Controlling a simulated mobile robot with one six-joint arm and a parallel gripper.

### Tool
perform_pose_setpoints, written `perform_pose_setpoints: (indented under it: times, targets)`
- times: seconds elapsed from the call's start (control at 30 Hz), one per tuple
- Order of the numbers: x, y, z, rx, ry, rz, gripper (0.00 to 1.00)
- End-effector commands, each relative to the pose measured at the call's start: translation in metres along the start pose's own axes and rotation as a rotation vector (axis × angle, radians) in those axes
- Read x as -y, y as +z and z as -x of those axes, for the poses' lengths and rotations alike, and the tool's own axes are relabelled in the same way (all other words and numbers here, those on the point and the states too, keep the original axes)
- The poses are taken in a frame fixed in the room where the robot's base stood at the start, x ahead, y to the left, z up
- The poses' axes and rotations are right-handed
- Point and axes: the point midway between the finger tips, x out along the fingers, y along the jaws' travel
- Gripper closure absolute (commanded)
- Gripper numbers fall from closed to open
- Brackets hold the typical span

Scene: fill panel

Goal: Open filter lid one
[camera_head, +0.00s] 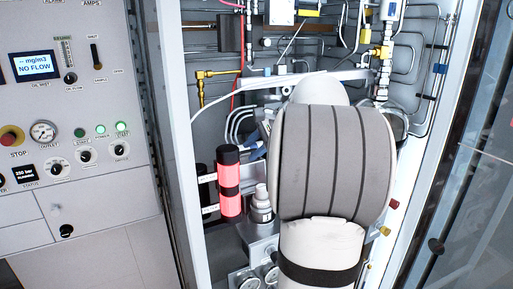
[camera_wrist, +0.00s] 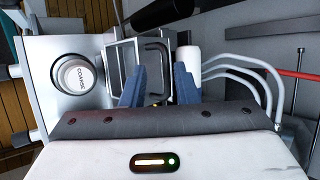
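In the wrist view, a round white cap marked "COARSE" (camera_wrist: 77,78) sits on a silver metal block (camera_wrist: 40,62), left of my gripper. I cannot tell for sure whether this is filter lid one. My gripper (camera_wrist: 158,80) has two blue fingers spread apart, with a visible gap between them. A black bent handle (camera_wrist: 156,44) shows in and beyond that gap; no grip on it is visible. A white cylinder (camera_wrist: 188,60) stands just behind the right finger. In the head view, my arm hides most of the gripper.
A red cylinder with black bands (camera_head: 229,185) stands left of the white filter. Pipes and valves (camera_head: 383,50) fill the back of the cabinet. A control panel (camera_head: 75,120) is at left. White curved tubes (camera_wrist: 240,75) lie right of my fingers.

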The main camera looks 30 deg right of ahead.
Motion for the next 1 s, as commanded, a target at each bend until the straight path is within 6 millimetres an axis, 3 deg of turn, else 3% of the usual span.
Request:
perform_pose_setpoints:
  times: [0.33, 0.7, 1.0]
  targets:
    - [-0.002, -0.002, 0.005, -0.001, 0.001, -0.002, 0.70]
    - [-0.002, -0.002, 0.063, -0.002, 0.000, -0.002, 0.70]
    - [-0.001, -0.002, 0.078, 0.000, 0.002, -0.003, 0.70]
